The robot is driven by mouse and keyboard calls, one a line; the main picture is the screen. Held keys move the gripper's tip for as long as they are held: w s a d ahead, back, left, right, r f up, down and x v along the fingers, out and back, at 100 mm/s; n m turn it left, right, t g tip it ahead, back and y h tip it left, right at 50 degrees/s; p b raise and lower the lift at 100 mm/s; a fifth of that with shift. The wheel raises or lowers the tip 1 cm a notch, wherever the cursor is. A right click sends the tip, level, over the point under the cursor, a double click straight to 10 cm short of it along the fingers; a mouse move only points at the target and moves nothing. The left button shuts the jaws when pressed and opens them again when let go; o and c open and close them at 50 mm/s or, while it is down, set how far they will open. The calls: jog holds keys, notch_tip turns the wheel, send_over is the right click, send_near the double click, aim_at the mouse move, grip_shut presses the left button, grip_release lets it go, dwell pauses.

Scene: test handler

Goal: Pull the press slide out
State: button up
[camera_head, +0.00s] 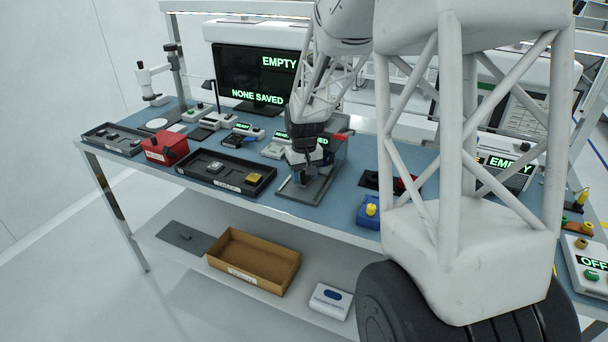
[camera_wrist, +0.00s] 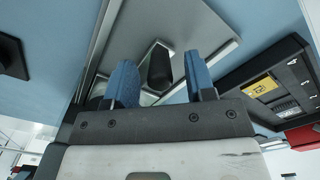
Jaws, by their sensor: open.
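The press slide is a grey plate (camera_head: 318,190) on the bench mat, partly hidden by my arm. In the wrist view the grey plate (camera_wrist: 205,40) fills the upper middle, with a dark upright knob (camera_wrist: 159,68) on it. My gripper (camera_wrist: 159,60) is open, its two blue fingers apart on either side of the knob in that view. I cannot tell whether either finger touches it. In the head view my gripper (camera_head: 301,178) is low over the plate. The press body behind it, with a red part (camera_head: 339,137), is mostly hidden by my arm.
A black tray (camera_head: 225,172) holding small parts lies left of the plate. A red box (camera_head: 165,148) and another tray (camera_head: 113,139) are further left. A blue box with a yellow button (camera_head: 369,211) is at the bench's front edge. A brown bin (camera_head: 253,262) sits on the shelf below.

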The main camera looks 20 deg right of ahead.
grip_shut()
jog(key=shift+s+a, duration=3.65)
jog(key=shift+a, duration=0.05)
grip_release()
jog(key=shift+r, duration=0.15)
